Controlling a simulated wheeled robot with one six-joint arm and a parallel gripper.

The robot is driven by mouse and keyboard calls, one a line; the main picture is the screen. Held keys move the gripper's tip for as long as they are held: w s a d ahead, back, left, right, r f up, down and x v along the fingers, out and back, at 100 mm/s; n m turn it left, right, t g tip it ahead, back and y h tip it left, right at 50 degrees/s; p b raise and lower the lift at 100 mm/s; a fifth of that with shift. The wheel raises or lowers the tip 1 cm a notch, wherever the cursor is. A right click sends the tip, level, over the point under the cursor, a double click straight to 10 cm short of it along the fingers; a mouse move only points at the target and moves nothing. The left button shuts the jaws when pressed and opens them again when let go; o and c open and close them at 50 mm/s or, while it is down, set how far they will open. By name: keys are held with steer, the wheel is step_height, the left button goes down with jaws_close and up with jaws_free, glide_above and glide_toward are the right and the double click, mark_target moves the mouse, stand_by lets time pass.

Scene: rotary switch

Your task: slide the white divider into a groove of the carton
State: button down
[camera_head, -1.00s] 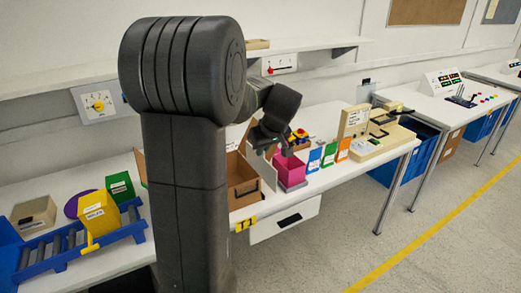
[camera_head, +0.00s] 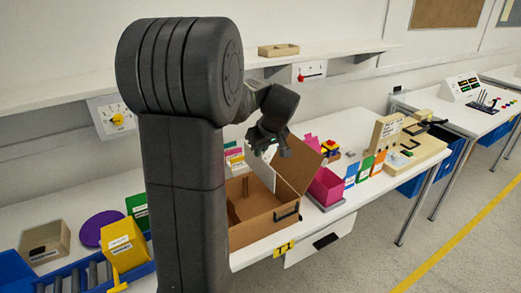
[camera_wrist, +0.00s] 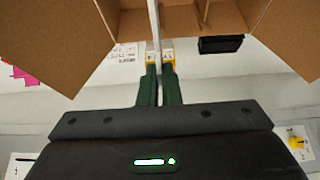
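The open brown carton (camera_head: 262,232) stands on the white table, its flaps raised and brown partition walls inside. The white divider (camera_head: 262,172) hangs tilted below my gripper (camera_head: 270,150), over the carton's opening. The carton's inside walls (camera_wrist: 202,14) show beyond the fingertips. Whether the divider's lower edge is in a groove or above it cannot be told.
A pink bin (camera_head: 326,188) stands close on the carton's right, with blue, green and orange cards (camera_head: 365,170) beyond. A yellow bin (camera_head: 123,245) and a purple disc (camera_head: 100,229) are at left. A shelf (camera_head: 200,72) runs along the wall behind.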

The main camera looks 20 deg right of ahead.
mark_target(261, 179)
step_height(261, 179, down, 17)
steer(key=b, duration=1.4)
stand_by(1.1)
steer(key=shift+r, duration=0.1)
steer(key=c, duration=1.6)
jaws_free()
steer(key=shift+o, duration=0.2)
steer(key=shift+r+p, duration=2.5)
steer(key=shift+r, duration=1.55)
steer(key=shift+f, duration=0.25)
